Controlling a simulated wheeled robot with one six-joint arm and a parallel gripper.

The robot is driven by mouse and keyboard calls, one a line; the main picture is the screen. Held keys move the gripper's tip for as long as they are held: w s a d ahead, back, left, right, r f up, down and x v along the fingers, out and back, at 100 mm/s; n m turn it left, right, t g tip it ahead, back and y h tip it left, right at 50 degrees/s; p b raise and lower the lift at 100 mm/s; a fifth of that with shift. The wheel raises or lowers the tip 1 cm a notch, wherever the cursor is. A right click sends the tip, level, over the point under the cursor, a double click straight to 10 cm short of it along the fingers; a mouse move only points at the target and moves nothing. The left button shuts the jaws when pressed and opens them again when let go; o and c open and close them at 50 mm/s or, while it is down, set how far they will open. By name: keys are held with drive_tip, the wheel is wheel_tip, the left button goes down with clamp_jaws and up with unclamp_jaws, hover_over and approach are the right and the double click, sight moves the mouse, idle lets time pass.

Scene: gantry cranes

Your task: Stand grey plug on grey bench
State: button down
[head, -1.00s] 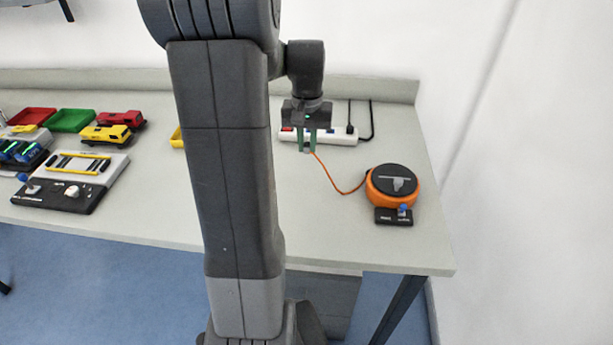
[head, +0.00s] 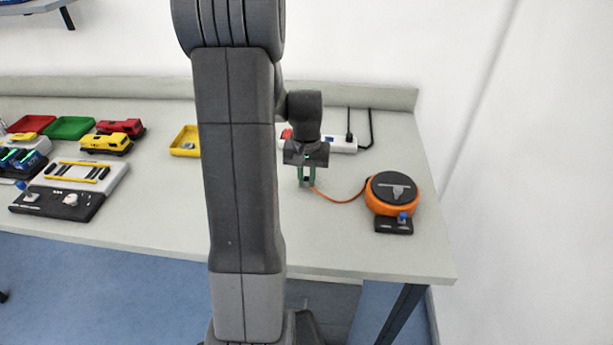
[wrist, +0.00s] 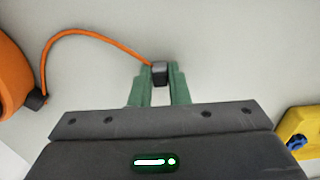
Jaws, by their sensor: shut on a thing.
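My gripper (head: 307,176) has green fingers and points down over the right part of the grey bench (head: 330,235). In the wrist view the gripper (wrist: 160,80) is shut on the dark grey plug (wrist: 160,74). An orange cord (wrist: 95,36) runs from the plug to the orange reel (wrist: 14,80) at the left edge. In the head view the reel (head: 392,204) stands to the right of my gripper, with the cord (head: 343,199) curving low toward it. The plug is mostly hidden in the head view. I cannot tell whether it touches the bench.
A white power strip (head: 343,144) with a black cable lies behind my gripper. A small dark box (head: 394,226) sits in front of the reel. A yellow tray (head: 184,141), red and yellow locomotives and a control panel (head: 58,203) are left. Bench around and before my gripper is clear.

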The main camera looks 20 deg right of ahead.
sight(306, 178)
drive_tip(key=c, duration=1.4)
unclamp_jaws()
wheel_tip(306, 178, up, 12)
drive_tip(key=shift+r+p, duration=0.15)
drive_tip(key=shift+p, duration=0.2)
